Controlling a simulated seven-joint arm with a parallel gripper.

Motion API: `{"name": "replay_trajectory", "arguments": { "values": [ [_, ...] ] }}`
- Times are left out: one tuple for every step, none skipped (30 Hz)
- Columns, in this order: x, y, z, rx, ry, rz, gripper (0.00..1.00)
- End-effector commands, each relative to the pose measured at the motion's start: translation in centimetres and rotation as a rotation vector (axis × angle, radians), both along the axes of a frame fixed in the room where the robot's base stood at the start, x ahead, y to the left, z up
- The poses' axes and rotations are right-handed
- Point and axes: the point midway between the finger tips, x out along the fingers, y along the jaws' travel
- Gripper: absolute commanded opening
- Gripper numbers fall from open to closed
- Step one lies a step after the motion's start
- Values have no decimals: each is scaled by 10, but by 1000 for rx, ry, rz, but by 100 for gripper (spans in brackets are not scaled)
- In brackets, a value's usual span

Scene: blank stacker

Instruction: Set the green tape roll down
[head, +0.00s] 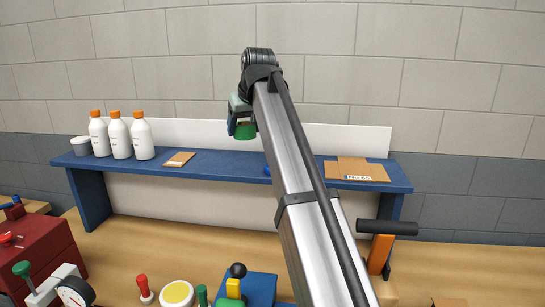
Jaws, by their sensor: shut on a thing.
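The green tape roll (247,131) is in my gripper (240,123), which is shut on it. Only part of the roll shows below the gripper. In the head view the roll appears in front of the white back panel, above the blue shelf (222,170), and apart from the shelf surface. My arm crosses the view from the lower right and hides the shelf's middle right part.
Three white bottles with orange caps (119,138) and a grey cup (81,147) stand on the shelf's left. A small brown piece (179,159) and flat cardboard (357,169) lie on it. Bare shelf shows below the roll. Tools and a red box (40,250) crowd the wooden bench.

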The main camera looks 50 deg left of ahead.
Motion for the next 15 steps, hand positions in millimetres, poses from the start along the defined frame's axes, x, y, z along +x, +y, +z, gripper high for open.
{"name": "replay_trajectory", "arguments": {
  "values": [
    [1,1,8,1,0,0,38],
    [1,1,10,1,0,0,38],
    [1,1,13,0,0,0,38],
    [0,1,15,0,0,0,38],
    [0,1,16,0,0,0,38],
    [0,1,18,0,0,0,38],
    [0,1,19,0,0,0,38],
    [0,1,21,1,0,0,38],
    [0,1,25,1,0,0,38],
    [0,1,29,1,0,0,38],
    [0,1,33,1,0,0,38],
    [1,2,40,1,0,0,38],
    [1,2,46,1,0,0,38],
    [1,2,50,1,0,0,38],
    [1,2,56,1,0,0,38]
  ]
}}
